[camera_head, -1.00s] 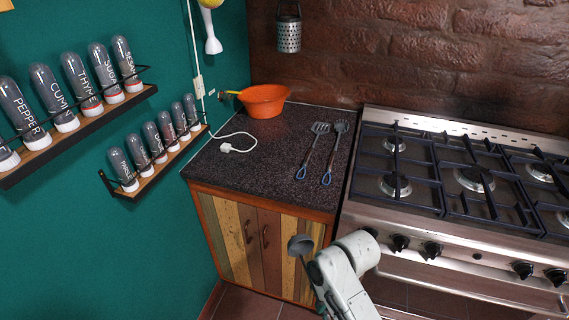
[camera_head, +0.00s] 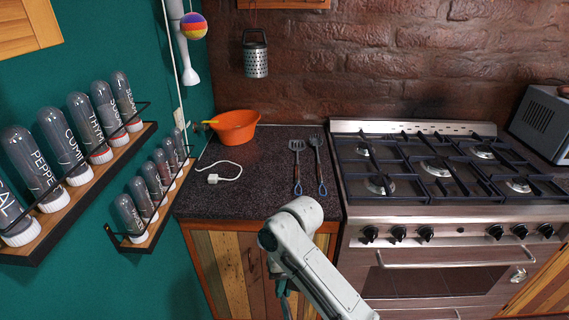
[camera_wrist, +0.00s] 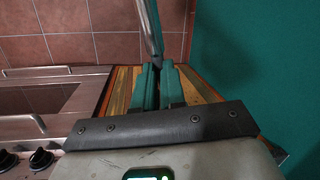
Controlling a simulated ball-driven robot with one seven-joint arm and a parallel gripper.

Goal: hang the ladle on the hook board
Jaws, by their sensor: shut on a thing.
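In the wrist view my gripper (camera_wrist: 155,70) has its teal fingers closed around the metal handle of the ladle (camera_wrist: 150,28), which runs up out of the picture. The ladle's bowl is out of that view. In the head view my gripper (camera_head: 284,288) is low in front of the wooden cabinet, mostly behind my arm, and the ladle cannot be made out there. A wood-edged board (camera_head: 283,4) shows only its lower strip at the top edge of the head view. I cannot tell whether it is the hook board, and no hooks are visible.
A grater (camera_head: 255,57) hangs on the brick wall. The counter (camera_head: 258,190) holds an orange bowl (camera_head: 236,127), a white cable and two utensils (camera_head: 297,166). A stove (camera_head: 440,200) stands right. Spice racks (camera_head: 80,188) are on the left teal wall.

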